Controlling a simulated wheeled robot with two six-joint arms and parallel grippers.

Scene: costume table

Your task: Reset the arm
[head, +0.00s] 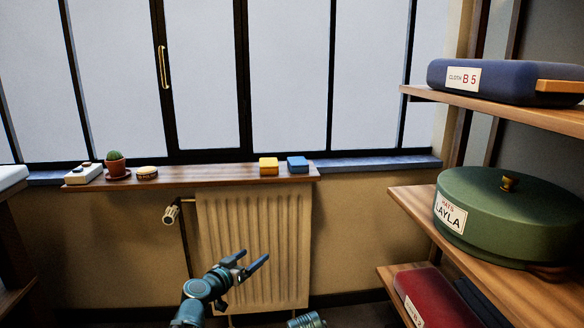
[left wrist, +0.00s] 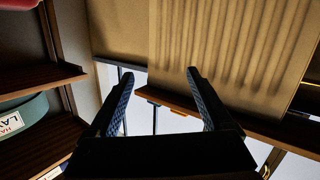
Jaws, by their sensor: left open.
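My left gripper (head: 253,259) is raised in front of the radiator, low in the middle of the head view. Its two fingers are spread apart with nothing between them. In the left wrist view the open fingers (left wrist: 159,74) also show empty, with the ribbed radiator (left wrist: 225,45) and the window sill beyond them. A small piece of my own arm shows at the bottom edge of the head view, but my right gripper is not seen.
The sill shelf (head: 215,176) holds a cactus (head: 115,163), a yellow box (head: 268,166) and a blue box (head: 298,164). At right, shelves carry a blue case (head: 505,80), a green hat box (head: 515,215) and a red case (head: 435,298). Space around my left gripper looks clear.

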